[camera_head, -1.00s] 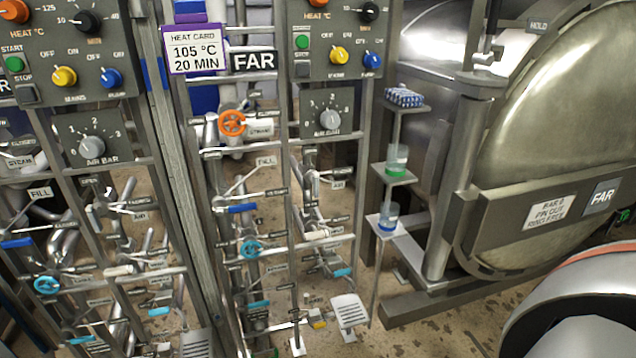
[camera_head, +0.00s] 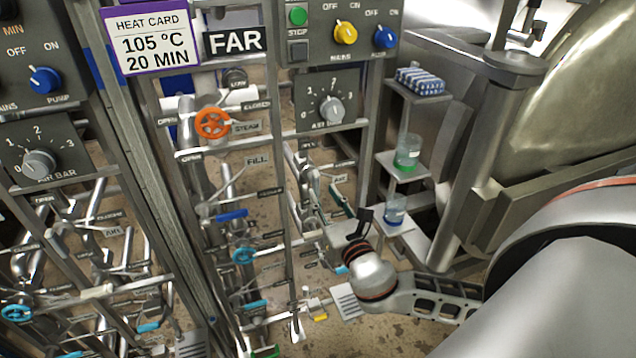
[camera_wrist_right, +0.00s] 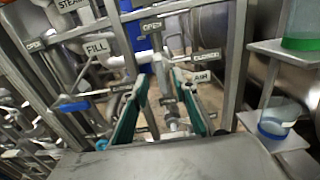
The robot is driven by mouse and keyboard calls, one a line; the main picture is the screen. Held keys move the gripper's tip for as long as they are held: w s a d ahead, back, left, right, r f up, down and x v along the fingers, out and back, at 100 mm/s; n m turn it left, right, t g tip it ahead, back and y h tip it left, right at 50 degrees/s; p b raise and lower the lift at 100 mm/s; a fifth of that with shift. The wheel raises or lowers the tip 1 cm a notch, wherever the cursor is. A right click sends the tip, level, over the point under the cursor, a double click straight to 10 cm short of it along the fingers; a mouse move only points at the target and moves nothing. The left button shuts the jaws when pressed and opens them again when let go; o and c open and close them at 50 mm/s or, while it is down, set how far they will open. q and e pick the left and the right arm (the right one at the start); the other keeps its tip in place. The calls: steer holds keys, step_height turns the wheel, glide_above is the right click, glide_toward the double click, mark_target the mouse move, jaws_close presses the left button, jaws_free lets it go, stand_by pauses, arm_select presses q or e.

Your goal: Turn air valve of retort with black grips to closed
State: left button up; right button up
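My right gripper (camera_head: 340,196) reaches in from the right to the far rack, beside an AIR label. In the right wrist view its two teal fingers (camera_wrist_right: 159,76) stand apart, open, with nothing held between them. Grey metal air valve pipework (camera_wrist_right: 171,120) shows between and beyond the fingers. The AIR label (camera_wrist_right: 203,77) and a CLOSED label (camera_wrist_right: 205,56) are right of the fingers, and an OPEN label (camera_wrist_right: 151,27) is above. The air valve's handle is hard to make out and its grip colour cannot be told. My left gripper is out of view.
The heat card (camera_head: 150,42) and FAR sign (camera_head: 236,41) hang above the rack. An orange handwheel (camera_head: 212,124) and blue lever (camera_head: 231,215) are left of the gripper. Stepped shelves with a green-based beaker (camera_head: 407,152) and blue-based beaker (camera_head: 395,210) stand close right.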

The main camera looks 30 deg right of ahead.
mark_target(318, 184)
steer(key=x, duration=0.5)
steer(key=shift+f, duration=0.15)
jaws_close()
